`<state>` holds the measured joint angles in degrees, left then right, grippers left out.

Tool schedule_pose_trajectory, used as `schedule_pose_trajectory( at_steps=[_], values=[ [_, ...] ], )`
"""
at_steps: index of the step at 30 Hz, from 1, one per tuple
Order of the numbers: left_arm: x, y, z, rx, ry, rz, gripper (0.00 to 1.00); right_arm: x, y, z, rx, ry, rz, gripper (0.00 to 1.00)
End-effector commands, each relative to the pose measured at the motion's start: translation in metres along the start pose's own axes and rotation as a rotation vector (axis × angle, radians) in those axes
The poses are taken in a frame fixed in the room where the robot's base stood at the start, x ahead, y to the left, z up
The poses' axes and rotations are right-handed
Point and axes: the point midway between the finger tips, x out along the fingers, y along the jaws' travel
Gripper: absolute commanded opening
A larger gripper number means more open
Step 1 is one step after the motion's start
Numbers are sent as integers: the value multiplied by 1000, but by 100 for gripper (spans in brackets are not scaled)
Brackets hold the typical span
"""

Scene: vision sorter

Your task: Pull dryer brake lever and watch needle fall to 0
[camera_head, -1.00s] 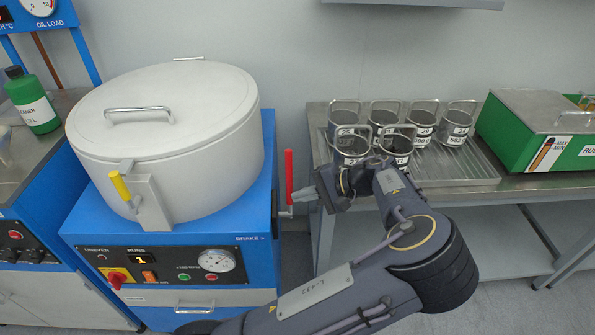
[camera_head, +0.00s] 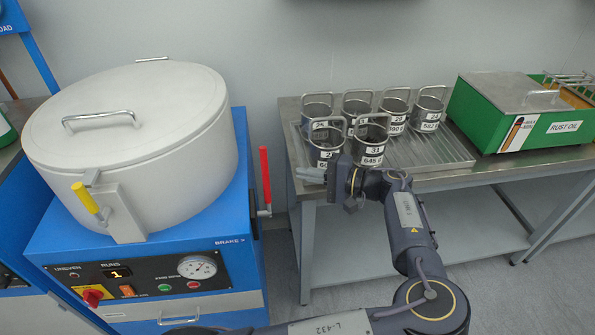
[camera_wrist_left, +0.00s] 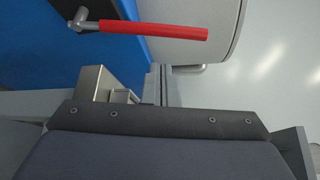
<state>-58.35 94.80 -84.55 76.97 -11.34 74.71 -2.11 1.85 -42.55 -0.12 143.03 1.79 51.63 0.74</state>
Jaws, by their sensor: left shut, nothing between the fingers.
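The red brake lever (camera_head: 265,178) stands upright on the right side of the blue dryer (camera_head: 110,245), beside the "BRAKE" label. The lever also shows in the left wrist view (camera_wrist_left: 155,29), apart from the fingers. My left gripper (camera_head: 303,174) is shut and empty, to the right of the lever with a gap between them, in front of the table's left end. The dryer's round gauge (camera_head: 198,267) is on the front panel; its needle is too small to read surely. The dryer lid (camera_head: 125,110) is down. My right gripper is not in view.
A metal table (camera_head: 292,125) on the right bears several labelled metal cups on a ribbed tray (camera_head: 440,152), close behind my left gripper. A green "RUST OIL" box (camera_head: 520,120) stands farther right. A gap of floor lies between dryer and table.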

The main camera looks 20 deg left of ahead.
Motion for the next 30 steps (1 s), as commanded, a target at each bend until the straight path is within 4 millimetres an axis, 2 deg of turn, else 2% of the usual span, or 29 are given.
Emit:
schedule_pose_trajectory(
  at_steps=[6, 13, 18, 30],
  values=[
    [42, 0, 1, 0, -6, -1, 0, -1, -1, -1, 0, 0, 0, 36],
    [75, 0, 1, 0, -4, -1, 0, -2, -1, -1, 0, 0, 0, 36],
    [84, 0, 0, 0, -1, -1, 0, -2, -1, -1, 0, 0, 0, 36],
    [83, 0, 0, -3, -1, -2, 0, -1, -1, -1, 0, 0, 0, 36]
  ],
)
